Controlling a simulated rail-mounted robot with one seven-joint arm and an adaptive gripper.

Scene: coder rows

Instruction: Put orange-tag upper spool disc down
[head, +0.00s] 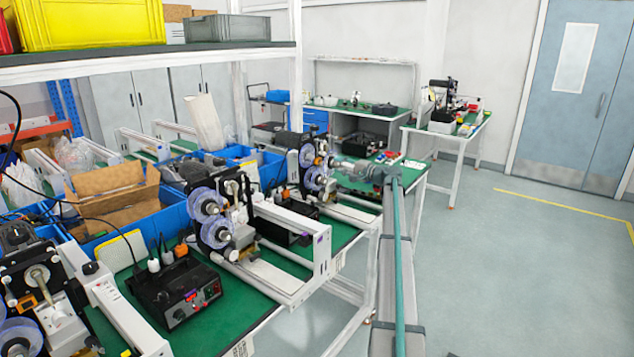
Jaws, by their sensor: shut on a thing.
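My gripper (338,164) reaches in from the right to the farther coder (293,150) on the green bench. It is shut at the coder's upper spool disc (307,156), a translucent bluish disc with a small orange spot beside it. The disc looks upright and close to the coder's face. I cannot tell whether it touches the coder's spindle. The fingertips are small and partly merge with the disc. A lower spool disc (315,180) sits just below on the same coder.
A nearer coder carries two bluish spool discs (208,201). White rail frames (300,245) stick out toward the aisle. The floor at right (520,270) is clear.

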